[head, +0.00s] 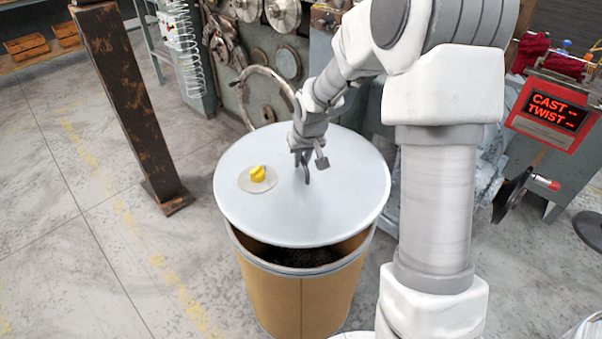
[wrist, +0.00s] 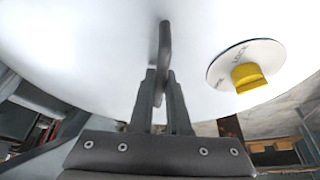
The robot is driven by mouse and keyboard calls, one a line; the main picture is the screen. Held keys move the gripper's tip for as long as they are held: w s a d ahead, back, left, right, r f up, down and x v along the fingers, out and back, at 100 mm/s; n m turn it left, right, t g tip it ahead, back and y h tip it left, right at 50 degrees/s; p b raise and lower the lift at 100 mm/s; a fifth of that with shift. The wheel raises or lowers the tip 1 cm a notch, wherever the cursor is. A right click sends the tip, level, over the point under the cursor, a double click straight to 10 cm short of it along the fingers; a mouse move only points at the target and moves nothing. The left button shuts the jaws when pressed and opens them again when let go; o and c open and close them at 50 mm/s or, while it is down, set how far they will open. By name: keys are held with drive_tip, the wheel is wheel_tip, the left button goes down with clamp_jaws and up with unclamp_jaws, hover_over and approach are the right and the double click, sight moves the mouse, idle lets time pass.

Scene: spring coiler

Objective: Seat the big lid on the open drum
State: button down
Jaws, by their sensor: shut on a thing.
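The big lid (head: 320,215) is a wide pale round disc. A round plate with a yellow knob (head: 258,174) sits on its left part. My gripper (head: 305,170) is shut on the lid's grey handle near the middle; in the wrist view the handle (wrist: 165,45) stands between the two fingers (wrist: 160,95). The open drum (head: 300,300) is tan with a grey rim, below the lid. The lid is above the drum and shifted toward the back; dark contents show through a gap at the front. The far rim is hidden by the lid.
A rusty brown post (head: 135,110) stands left of the drum. A machine with a handwheel (head: 265,95) is close behind the lid. A red sign (head: 553,110) and other machinery stand at the right. The floor at the left front is clear.

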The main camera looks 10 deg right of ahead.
drive_tip(key=shift+w+f+b, duration=0.45)
drive_tip(key=shift+w+f, duration=0.15)
drive_tip(key=shift+f, duration=0.15)
drive_tip(key=shift+f, duration=0.1)
wheel_tip(320, 180, down, 9)
drive_tip(key=b, duration=0.7)
drive_tip(key=shift+p, duration=0.3)
idle(0.3)
drive_tip(key=shift+f, duration=0.15)
idle(1.2)
drive_tip(key=shift+c, duration=1.2)
unclamp_jaws()
drive_tip(key=shift+s+f, duration=0.1)
drive_tip(key=shift+s, duration=0.05)
